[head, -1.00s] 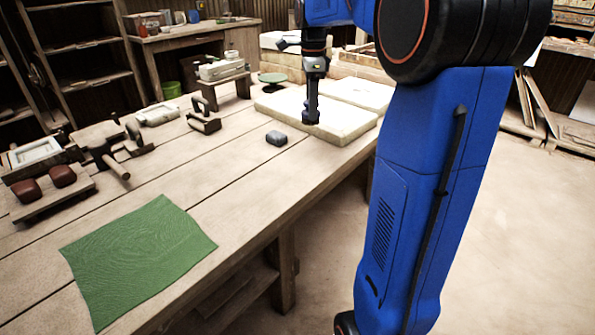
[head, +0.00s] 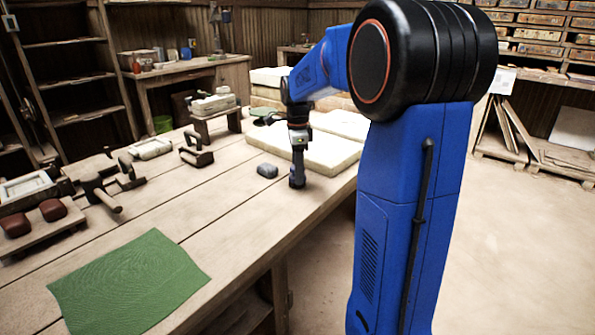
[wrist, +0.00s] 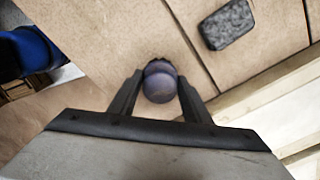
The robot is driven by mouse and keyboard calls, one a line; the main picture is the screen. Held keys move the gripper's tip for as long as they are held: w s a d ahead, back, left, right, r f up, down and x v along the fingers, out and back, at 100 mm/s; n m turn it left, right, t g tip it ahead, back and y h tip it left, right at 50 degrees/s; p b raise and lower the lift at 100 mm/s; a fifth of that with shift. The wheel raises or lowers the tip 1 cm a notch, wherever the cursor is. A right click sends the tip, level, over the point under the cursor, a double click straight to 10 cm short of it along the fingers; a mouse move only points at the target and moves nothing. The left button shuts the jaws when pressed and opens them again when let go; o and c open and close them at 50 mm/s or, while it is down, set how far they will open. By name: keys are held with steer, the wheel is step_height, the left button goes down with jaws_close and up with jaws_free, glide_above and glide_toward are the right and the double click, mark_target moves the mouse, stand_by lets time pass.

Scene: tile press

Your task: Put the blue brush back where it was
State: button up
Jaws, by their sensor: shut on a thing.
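My gripper (head: 297,180) points down over the right part of the wooden table, close to its right edge and in front of the pale slab. In the wrist view my gripper (wrist: 160,95) has its two fingers on either side of a rounded dark blue-purple thing (wrist: 160,86), which I take to be the blue brush, and is shut on it. Only its rounded top shows there; its lower part is hidden. In the head view the brush is hard to tell from the dark fingers. I cannot tell whether it touches the table.
A dark grey block (head: 267,171) lies just left of my gripper; it also shows in the wrist view (wrist: 227,24). The pale slab (head: 325,152) is behind. A green cloth (head: 128,283) lies at the front left. Wooden tools stand along the left. The table's middle is clear.

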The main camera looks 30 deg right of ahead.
steer(key=shift+f, duration=0.1)
steer(key=o, duration=1.1)
step_height(320, 180, up, 11)
steer(key=shift+r, duration=0.1)
steer(key=s+a+n+t, duration=0.1)
steer(key=s+a+n, duration=0.4)
steer(key=s, duration=0.2)
steer(key=s+a+f+n+t, duration=0.1)
steer(key=s+a+f+n, duration=0.2)
steer(key=s+n, duration=0.3)
steer(key=s+a+f+n+t, duration=0.1)
steer(key=s+a+f+n, duration=0.3)
steer(key=s, duration=0.5)
steer(key=s+a+f+n+t, duration=0.1)
steer(key=s+a+f+n, duration=0.3)
steer(key=s+n, duration=0.4)
steer(key=shift+f+t, duration=0.4)
steer(key=shift+f, duration=0.5)
